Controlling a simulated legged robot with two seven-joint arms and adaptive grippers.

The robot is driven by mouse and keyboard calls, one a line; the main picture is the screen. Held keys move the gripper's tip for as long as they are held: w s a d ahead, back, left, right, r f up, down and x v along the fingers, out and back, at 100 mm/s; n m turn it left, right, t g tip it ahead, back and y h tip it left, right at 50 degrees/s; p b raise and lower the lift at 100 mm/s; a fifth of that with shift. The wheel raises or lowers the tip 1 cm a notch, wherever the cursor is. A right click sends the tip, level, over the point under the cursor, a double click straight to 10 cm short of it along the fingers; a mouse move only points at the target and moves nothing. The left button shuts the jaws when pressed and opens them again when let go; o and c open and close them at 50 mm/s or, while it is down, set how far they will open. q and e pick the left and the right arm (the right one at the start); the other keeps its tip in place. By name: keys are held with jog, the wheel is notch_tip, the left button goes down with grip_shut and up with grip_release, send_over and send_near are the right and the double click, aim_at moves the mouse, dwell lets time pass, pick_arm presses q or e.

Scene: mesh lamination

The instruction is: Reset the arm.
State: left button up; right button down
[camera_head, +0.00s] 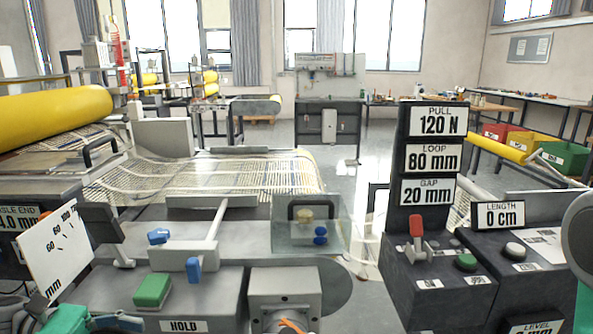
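At the bottom left edge a teal part of my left arm shows. A dark piece beside it may belong to my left gripper (118,322), but its fingers cannot be made out. At the right edge a grey round joint and a teal link of my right arm show. My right gripper is out of view. I see nothing held in either hand.
A grey station with a green HOLD button (153,290) and blue knobs (194,269) stands front left. A black control panel (435,165) with a red lever (416,238) stands right. Mesh (210,173) runs behind, beside a yellow roll (55,115). Open floor lies beyond.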

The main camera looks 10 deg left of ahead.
pick_arm(q)
jog(key=s+d+f+m+g+y, duration=0.2)
jog(key=d+f+m+y, duration=0.15)
jog(key=f, duration=0.45)
jog(key=s+d+f+m+g+y, duration=0.2)
jog(key=d+f+m+y, duration=0.1)
jog(key=f+y, duration=0.3)
jog(key=s+a+f+m+y, duration=0.1)
jog(key=s+f+m+y, duration=0.6)
jog(key=s+f+m, duration=0.3)
jog(key=m, duration=0.4)
jog(key=shift+s+f+t, duration=0.25)
jog(key=shift+f+t, duration=0.05)
jog(key=shift+t, duration=0.1)
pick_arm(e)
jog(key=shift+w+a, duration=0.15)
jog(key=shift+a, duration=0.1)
pick_arm(q)
jog(key=shift+a+m, duration=0.15)
jog(key=shift+m, duration=0.1)
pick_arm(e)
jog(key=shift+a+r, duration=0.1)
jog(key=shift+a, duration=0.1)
pick_arm(q)
jog(key=shift+w+d, duration=0.1)
jog(key=shift+d, duration=0.1)
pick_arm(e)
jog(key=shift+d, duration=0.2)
